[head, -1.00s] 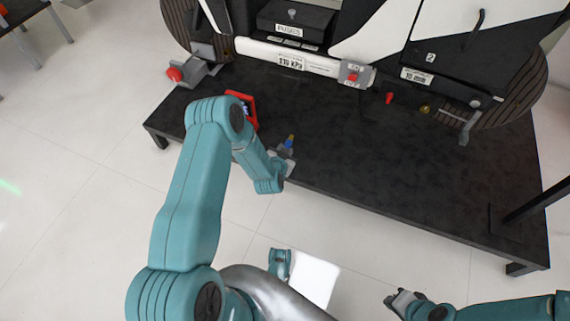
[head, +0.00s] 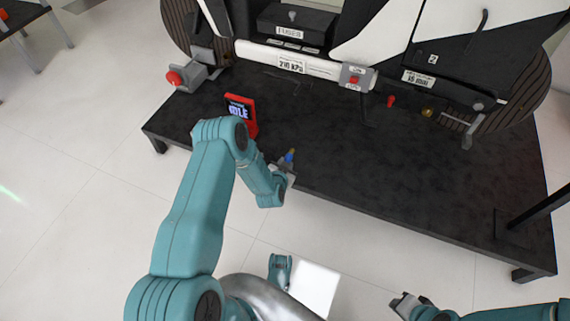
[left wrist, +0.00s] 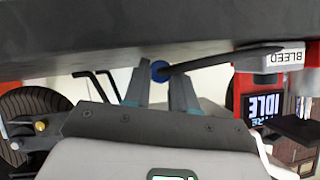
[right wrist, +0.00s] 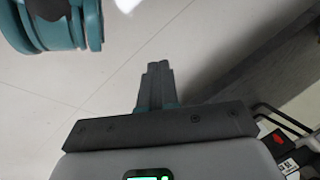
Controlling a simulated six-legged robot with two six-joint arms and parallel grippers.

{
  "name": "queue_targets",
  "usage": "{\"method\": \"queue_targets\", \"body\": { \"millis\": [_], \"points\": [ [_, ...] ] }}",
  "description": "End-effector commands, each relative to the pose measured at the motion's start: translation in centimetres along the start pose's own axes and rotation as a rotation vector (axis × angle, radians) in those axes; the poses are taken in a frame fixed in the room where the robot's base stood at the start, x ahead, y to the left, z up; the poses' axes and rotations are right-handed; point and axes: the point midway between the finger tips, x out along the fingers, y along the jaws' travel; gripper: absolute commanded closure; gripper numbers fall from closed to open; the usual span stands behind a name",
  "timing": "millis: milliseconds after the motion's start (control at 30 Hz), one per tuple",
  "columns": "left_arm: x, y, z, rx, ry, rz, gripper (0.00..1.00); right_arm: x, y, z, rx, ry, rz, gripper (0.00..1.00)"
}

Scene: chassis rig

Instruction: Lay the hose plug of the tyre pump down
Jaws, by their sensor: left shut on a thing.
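The hose plug (head: 290,156), blue with a brass-coloured tip, is held by my left gripper (head: 284,170) at the front edge of the black table. In the left wrist view the plug's round blue end (left wrist: 158,70) sits between the two fingers (left wrist: 158,92), with a dark hose running right from it. The red tyre pump (head: 241,114) stands on the table behind my left arm, and its screen reads IDLE. My right gripper (head: 404,303) is over the floor, away from the table; its fingers (right wrist: 157,84) are together and empty.
The chassis (head: 350,50) stands along the back of the black table (head: 400,165), with labelled panels and a red knob (head: 175,78) at the left. A dark post (head: 535,205) rises at the right.

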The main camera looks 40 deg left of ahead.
Motion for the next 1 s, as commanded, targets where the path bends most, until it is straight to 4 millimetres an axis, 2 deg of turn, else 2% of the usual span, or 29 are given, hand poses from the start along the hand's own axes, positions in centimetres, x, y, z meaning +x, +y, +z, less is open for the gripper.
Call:
{"method": "queue_targets", "body": {
  "millis": [133,167,233,667,800,833,1000],
  "points": [
    [0.2,0.1,0.4,0.000,-0.004,0.002,1.00,0.0,0.0,0.0,0.000,0.000,0.000,1.00],
    [0.2,0.1,0.4,0.000,-0.005,0.002,0.71,0.0,0.0,0.0,0.000,0.000,0.000,1.00],
    [0.2,0.2,0.5,0.000,-0.005,0.003,0.49,0.1,0.0,0.0,0.000,0.000,0.000,1.00],
    [0.1,0.6,0.6,0.003,-0.007,0.013,0.49,0.1,0.0,0.0,0.000,0.000,0.000,1.00],
    [-0.3,0.4,-0.4,0.004,-0.005,0.014,0.49,0.1,0.0,0.0,0.000,0.000,0.000,1.00],
    [-0.6,0.3,-0.8,0.004,-0.005,0.015,0.49,0.1,0.0,0.0,0.000,0.000,0.000,1.00],
    [-5.0,-0.1,-1.1,0.001,-0.010,0.010,0.49,-2.9,-1.0,1.1,0.011,-0.053,0.002,1.00]
  ]
}}
